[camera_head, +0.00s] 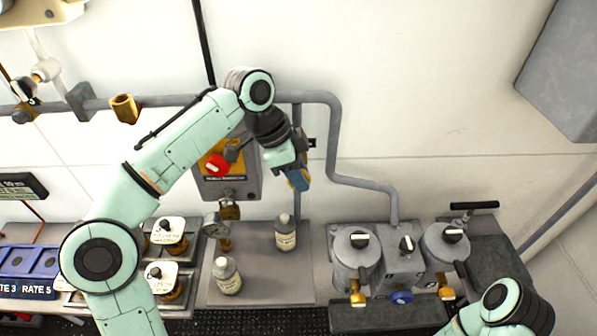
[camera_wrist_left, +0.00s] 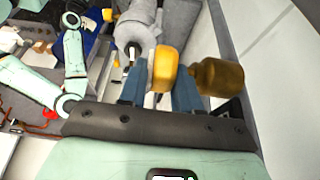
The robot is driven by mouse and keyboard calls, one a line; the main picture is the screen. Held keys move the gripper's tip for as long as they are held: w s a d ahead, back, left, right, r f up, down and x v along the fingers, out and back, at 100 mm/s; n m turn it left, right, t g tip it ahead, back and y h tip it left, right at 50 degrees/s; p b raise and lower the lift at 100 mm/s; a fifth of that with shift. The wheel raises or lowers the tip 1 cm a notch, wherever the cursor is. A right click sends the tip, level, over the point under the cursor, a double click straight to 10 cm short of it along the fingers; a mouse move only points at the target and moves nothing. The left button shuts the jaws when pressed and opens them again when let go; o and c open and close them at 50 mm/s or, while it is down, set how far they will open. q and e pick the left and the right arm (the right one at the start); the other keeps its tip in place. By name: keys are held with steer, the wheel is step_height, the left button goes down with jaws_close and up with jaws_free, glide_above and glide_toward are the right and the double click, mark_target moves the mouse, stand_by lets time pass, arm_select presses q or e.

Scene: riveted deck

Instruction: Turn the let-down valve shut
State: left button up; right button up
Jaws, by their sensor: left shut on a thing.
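My left gripper (camera_head: 299,180) reaches toward the wall pipework, just right of the panel with the red knob. In the left wrist view its two blue fingers (camera_wrist_left: 160,88) are shut on a yellow rounded handle (camera_wrist_left: 165,68), which looks like the let-down valve's handle. A brass cylindrical part (camera_wrist_left: 219,77) sits just right of the right finger. A grey round fitting (camera_wrist_left: 136,24) is beyond the left finger. In the head view the gripper hides the handle, and how far it is turned cannot be told. My right arm shows at the lower right, but its gripper is out of the picture.
The grey panel (camera_head: 243,181) has a red knob (camera_head: 217,164). Below stand a pressure gauge (camera_head: 213,226) and two labelled bottles, one nearer (camera_head: 227,278) and one farther (camera_head: 286,236). Grey pots (camera_head: 354,262) with brass taps stand right. A grey pipe (camera_head: 334,140) bends down the wall.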

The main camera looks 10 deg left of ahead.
steer(key=shift+w, duration=0.1)
arm_select(q)
steer(key=shift+d+r+g+y+p, duration=0.1)
steer(key=shift+d+g+y+p, duration=0.25)
steer(key=shift+y, duration=0.65)
steer(key=shift+w+d+y, duration=0.1)
steer(key=shift+y, duration=0.8)
steer(key=y, duration=0.1)
steer(key=g+y, duration=0.1)
steer(key=y, duration=0.2)
steer(key=shift+d+f+g, duration=0.2)
steer(key=shift+f+g, duration=0.05)
steer(key=shift+w+d+f+g+y, duration=0.1)
steer(key=shift+g+y, duration=0.1)
steer(key=shift+y, duration=0.65)
steer(key=shift+d+f+g+y, duration=0.1)
steer(key=shift+g+y, duration=0.1)
steer(key=shift+y, duration=0.65)
steer(key=shift+f+g+y, duration=0.2)
steer(key=shift+g+y, duration=0.1)
steer(key=shift+y, duration=0.65)
steer(key=shift+f+g+y, duration=0.2)
steer(key=shift+g+y, duration=0.1)
steer(key=shift+y, duration=0.7)
steer(key=shift+f+g+y, duration=0.2)
steer(key=shift+g+y, duration=0.1)
steer(key=shift+y, duration=0.65)
arm_select(e)
steer(key=shift+w+r, duration=0.6)
steer(key=shift+w, duration=0.15)
